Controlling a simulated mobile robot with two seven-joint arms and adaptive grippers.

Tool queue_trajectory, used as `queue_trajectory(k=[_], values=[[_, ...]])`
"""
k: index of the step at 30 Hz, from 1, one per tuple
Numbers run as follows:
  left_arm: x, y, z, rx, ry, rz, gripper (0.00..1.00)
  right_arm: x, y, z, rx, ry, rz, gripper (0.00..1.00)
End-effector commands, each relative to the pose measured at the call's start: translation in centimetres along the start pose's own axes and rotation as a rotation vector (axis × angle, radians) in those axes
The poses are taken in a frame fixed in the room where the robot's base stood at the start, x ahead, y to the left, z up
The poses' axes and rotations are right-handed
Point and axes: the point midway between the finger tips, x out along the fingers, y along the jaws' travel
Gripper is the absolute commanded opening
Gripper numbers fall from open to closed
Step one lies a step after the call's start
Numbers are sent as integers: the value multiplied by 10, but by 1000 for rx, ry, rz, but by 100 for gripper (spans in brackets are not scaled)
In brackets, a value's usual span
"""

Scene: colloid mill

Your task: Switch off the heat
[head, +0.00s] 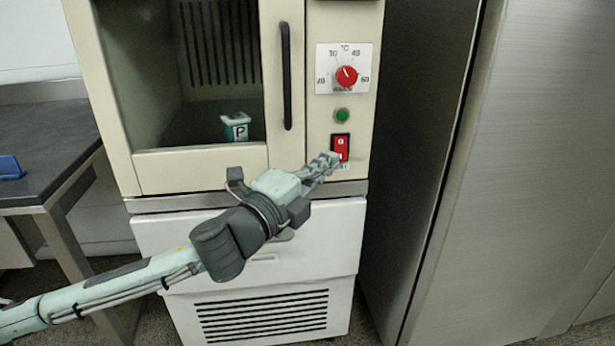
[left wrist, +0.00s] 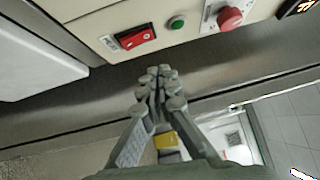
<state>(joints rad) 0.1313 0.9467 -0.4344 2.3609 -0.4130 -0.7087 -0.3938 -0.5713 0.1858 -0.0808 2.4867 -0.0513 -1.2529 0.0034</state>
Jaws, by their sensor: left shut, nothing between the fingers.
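A red rocker switch (head: 340,146) in a black frame sits on the cream front panel of the heating cabinet (head: 200,165), below a round green lamp or button (head: 342,115) and a red temperature knob (head: 346,76). My left gripper (head: 328,160) is shut and empty, its fingertips at the lower left of the switch and covering part of its lower edge in the head view. In the left wrist view the shut fingertips (left wrist: 155,80) appear below the red switch (left wrist: 135,38); whether they touch it I cannot tell. My right gripper is not in view.
A black vertical handle (head: 286,76) stands left of the controls. A tall steel cabinet (head: 510,180) is at the right, and a dark table (head: 45,150) with a blue object (head: 10,167) at the left.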

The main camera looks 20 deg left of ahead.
Motion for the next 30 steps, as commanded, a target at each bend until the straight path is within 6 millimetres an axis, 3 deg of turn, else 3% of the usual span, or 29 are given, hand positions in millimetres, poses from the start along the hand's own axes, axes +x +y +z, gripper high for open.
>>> queue_trajectory(k=[4,9,16,30], values=[[-32,-2,-1,2,3,4,0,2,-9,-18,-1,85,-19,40],[-47,-8,1,0,0,4,0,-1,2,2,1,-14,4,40],[-55,-10,0,0,1,0,0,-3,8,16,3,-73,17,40],[-55,-10,1,-1,0,0,0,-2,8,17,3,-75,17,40]])
